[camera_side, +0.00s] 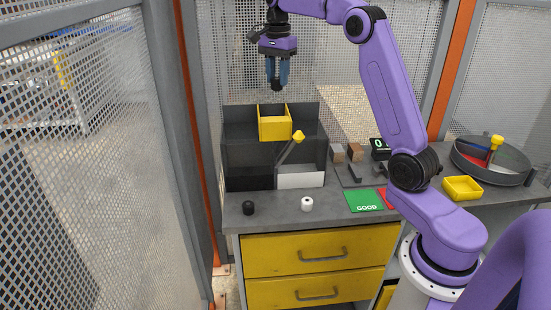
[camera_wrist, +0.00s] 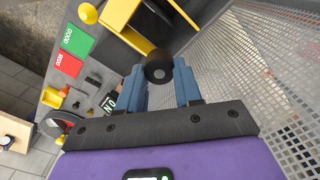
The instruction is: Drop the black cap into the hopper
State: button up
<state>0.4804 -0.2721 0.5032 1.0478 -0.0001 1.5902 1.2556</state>
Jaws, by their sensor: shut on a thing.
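My gripper (camera_side: 277,72) has blue fingers pointing down and is raised high above the sorting box. It is shut on a black cap (camera_side: 277,86), which shows at the fingertips; in the wrist view the dark round cap (camera_wrist: 158,67) sits between the two fingers. The yellow hopper (camera_side: 274,128) is at the top middle of the dark box, below my gripper and apart from it. A yellow hopper wall also shows in the wrist view (camera_wrist: 118,14). A second black cap (camera_side: 248,208) stands on the grey bench in front of the box.
A white cap (camera_side: 307,204) stands on the bench. The box has a lever with a yellow knob (camera_side: 298,136) and black and white lower bins. A green GOOD card (camera_side: 365,201), a yellow tray (camera_side: 462,188) and a round divided bin (camera_side: 490,162) lie to the right. Mesh fencing stands behind.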

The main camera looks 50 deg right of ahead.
notch_tip(320, 180, down, 6)
dwell(0.6)
jog(key=shift+f, duration=0.1)
jog(key=o, duration=1.1)
notch_tip(320, 180, up, 12)
